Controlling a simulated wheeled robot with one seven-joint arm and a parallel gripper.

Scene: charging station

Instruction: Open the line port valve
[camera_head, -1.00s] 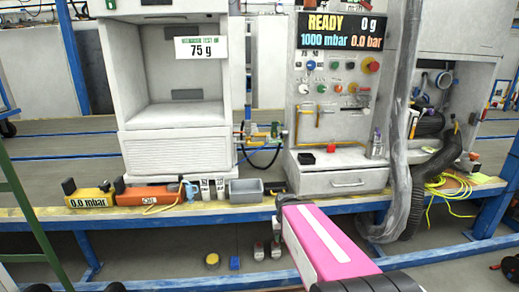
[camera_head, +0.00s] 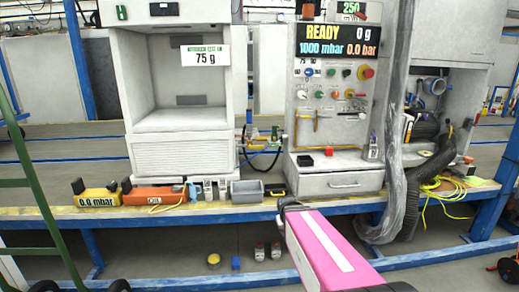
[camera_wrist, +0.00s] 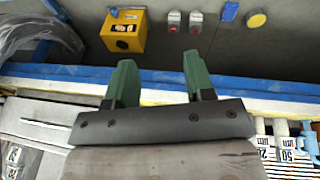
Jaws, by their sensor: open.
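A small cluster of brass, green and red fittings with hoses (camera_head: 262,137) shows between the white test cabinet and the control panel in the head view. I cannot tell which part there is the line port valve. The control panel (camera_head: 302,160) carries several coloured knobs and yellow handles. The fingers point past the blue bench edge toward the floor. No valve shows clearly in the wrist view.
The white cabinet (camera_head: 183,158) stands left. An orange box (camera_head: 152,196), a yellow gauge box (camera_head: 98,198), small bottles and a grey bin (camera_head: 247,190) line the bench front. A thick grey hose (camera_head: 392,170) hangs right of the panel. A yellow box (camera_wrist: 123,32) shows below the bench edge.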

